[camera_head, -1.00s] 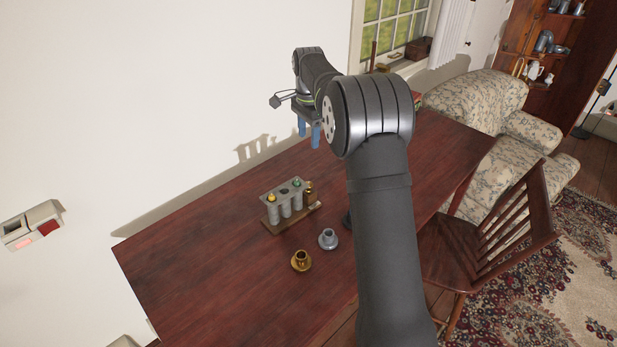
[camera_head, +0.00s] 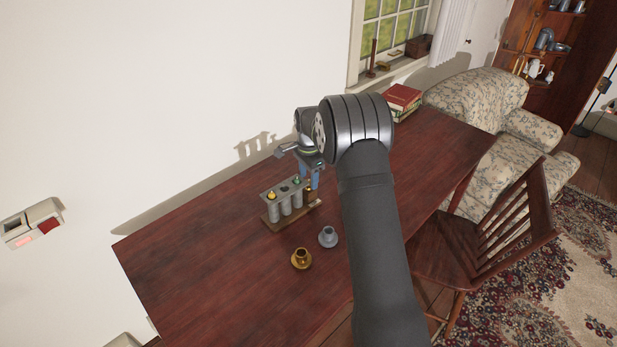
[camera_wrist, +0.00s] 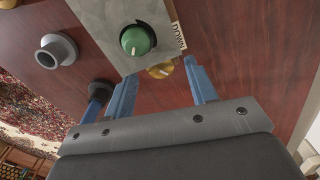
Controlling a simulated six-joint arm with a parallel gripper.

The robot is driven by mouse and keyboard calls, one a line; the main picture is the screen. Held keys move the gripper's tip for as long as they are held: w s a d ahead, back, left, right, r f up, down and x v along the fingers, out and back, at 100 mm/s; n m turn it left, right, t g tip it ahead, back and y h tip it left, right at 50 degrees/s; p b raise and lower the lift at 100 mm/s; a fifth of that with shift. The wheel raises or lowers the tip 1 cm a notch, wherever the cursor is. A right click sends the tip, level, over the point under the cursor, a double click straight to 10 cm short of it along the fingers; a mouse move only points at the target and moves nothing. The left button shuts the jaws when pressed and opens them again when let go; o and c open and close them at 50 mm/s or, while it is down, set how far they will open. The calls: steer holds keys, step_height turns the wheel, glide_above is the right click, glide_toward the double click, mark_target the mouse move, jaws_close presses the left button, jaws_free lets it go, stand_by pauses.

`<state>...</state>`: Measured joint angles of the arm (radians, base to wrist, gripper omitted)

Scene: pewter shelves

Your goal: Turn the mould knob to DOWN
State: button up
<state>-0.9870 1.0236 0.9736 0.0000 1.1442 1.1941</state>
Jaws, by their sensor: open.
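The mould is a grey block on a wooden base, on the dark red table in the head view (camera_head: 284,205); its grey top also shows in the wrist view (camera_wrist: 105,22). A brass knob sits at its right end (camera_head: 308,190) and shows in the wrist view (camera_wrist: 160,71). A label reading DOWN (camera_wrist: 178,36) is beside it; where the knob points is too small to tell. My gripper (camera_wrist: 160,76) is open, with its blue fingers on either side of the brass knob in the picture and gaps visible. A green knob (camera_wrist: 138,40) stands on the top.
A brass cup (camera_head: 301,259) and a pewter cup (camera_head: 328,237) stand in front of the mould. Red books (camera_head: 402,99) lie at the table's far end. A wooden chair (camera_head: 487,233) stands at right. The left of the table is clear.

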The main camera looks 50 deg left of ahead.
steer(key=shift+f, duration=0.25)
steer(key=c, duration=1)
steer(key=shift+n, duration=1.6)
steer(key=o, duration=1)
step_height(320, 180, up, 18)
steer(key=shift+f, duration=0.25)
